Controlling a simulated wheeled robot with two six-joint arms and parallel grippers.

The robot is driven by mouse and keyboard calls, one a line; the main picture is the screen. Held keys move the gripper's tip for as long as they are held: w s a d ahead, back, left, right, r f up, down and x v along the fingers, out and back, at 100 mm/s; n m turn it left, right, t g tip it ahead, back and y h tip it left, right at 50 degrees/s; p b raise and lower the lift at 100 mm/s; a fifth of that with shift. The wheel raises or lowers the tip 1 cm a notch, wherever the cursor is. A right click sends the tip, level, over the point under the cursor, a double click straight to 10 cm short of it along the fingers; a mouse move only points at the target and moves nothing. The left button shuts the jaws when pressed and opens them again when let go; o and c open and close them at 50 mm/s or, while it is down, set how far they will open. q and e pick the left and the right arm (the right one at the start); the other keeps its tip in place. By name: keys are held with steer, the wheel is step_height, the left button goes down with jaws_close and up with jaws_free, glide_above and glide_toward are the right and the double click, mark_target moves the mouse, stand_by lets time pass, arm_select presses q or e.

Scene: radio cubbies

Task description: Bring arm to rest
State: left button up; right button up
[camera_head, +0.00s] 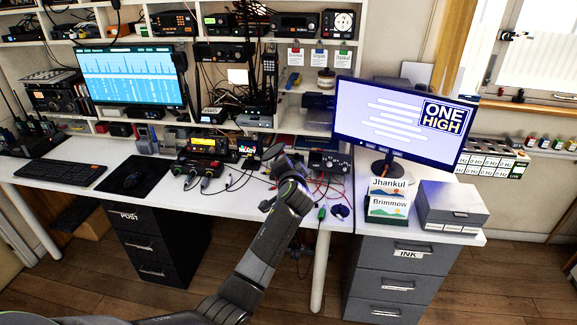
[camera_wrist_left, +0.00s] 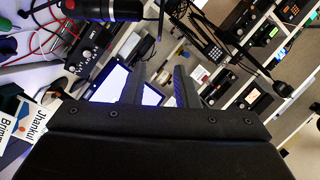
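My left arm reaches up from the bottom of the head view. Its gripper (camera_head: 283,165) is over the front part of the long white desk, left of a small black radio unit with knobs. In the left wrist view the two dark fingers of my left gripper (camera_wrist_left: 158,72) stand apart with a gap between them. I see nothing held between them. In the head view the fingertips are small and partly lost against dark gear behind. My right gripper is in neither view.
The white desk (camera_head: 80,150) carries a keyboard (camera_head: 60,172), a lit monitor (camera_head: 133,76), radios and cables. At right, a second monitor (camera_head: 400,118), name cards (camera_head: 388,207) and a grey box (camera_head: 451,204) stand on a cabinet top. Cubbies (camera_head: 222,25) of radios rise behind. Wood floor (camera_head: 500,275) is open at right.

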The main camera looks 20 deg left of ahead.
arm_select(q)
steer(key=s+a+f+g+h, duration=0.1)
steer(key=s+f+g, duration=0.15)
steer(key=f, duration=0.85)
steer(key=s+a+f+g+h, duration=0.1)
steer(key=s+f, duration=0.3)
steer(key=f, duration=0.6)
steer(key=s+f+n+g+h, duration=0.1)
steer(key=s+f+g+h, duration=0.15)
steer(key=s+f, duration=1.55)
steer(key=s+f+n+g, duration=0.2)
steer(key=s+f, duration=0.4)
steer(key=s, duration=0.7)
steer(key=s+a+f+n+g+h, duration=0.1)
steer(key=s+f, duration=0.5)
steer(key=s, duration=0.8)
steer(key=s+f+n+g, duration=0.2)
steer(key=s+f, duration=0.4)
steer(key=s, duration=0.7)
steer(key=shift+s+a+f+n+g, duration=0.15)
steer(key=shift+a+f+n+g, duration=0.2)
steer(key=shift+g, duration=0.45)
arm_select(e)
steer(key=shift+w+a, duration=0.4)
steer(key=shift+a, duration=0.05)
